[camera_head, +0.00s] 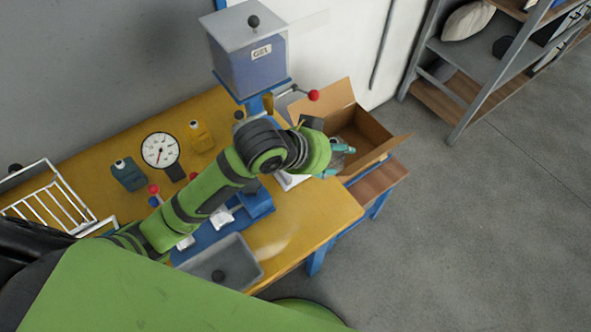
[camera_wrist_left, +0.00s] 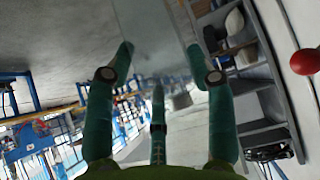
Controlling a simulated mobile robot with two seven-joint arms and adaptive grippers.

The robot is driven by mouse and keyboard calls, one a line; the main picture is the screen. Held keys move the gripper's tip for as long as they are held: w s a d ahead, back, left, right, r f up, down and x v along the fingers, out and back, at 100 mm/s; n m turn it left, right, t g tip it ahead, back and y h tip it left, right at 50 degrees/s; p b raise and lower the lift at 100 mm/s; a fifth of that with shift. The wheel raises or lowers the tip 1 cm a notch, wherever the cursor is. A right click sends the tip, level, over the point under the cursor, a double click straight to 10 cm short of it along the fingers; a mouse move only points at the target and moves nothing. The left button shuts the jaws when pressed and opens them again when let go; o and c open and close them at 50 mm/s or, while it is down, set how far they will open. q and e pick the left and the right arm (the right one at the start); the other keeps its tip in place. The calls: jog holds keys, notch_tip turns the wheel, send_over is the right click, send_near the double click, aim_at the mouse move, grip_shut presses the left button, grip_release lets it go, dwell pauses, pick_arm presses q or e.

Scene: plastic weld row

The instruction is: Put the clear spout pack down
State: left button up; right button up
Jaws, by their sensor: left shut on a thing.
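My left gripper (camera_head: 338,160) reaches over the bench's right end to the open cardboard box (camera_head: 368,132). Its teal fingertips show at the box's near side, partly behind my own green wrist. In the left wrist view the gripper (camera_wrist_left: 160,62) is shut on the clear spout pack (camera_wrist_left: 152,32), a see-through sheet between the fingertips. The pack is hard to make out in the head view, and its spout cannot be told. I cannot tell whether the pack touches the box. My right gripper is out of view.
The box stands on a wooden shelf (camera_head: 378,182) beside the yellow bench (camera_head: 335,207). A GEL hopper (camera_head: 250,65) and a red knob (camera_head: 314,95) are close behind my wrist. A dial (camera_head: 160,150), bottles and a grey tray (camera_head: 235,258) stand on the bench. Floor to the right is clear.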

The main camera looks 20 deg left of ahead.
pick_arm(q)
jog(key=shift+w+d, duration=0.1)
jog(key=shift+d, duration=0.4)
jog(key=w+a+f+p, duration=0.1)
jog(key=a+f, duration=0.2)
jog(key=w+a+f+p, duration=0.1)
jog(key=a+f, duration=0.3)
jog(key=w+a+f+p, duration=0.1)
jog(key=a+f, duration=0.2)
jog(key=shift+w+a+f, duration=0.3)
jog(key=shift+a+f, duration=0.05)
jog(key=shift+f, duration=0.2)
jog(key=shift+f, duration=0.2)
jog(key=o, duration=1.3)
jog(key=shift+c, duration=0.2)
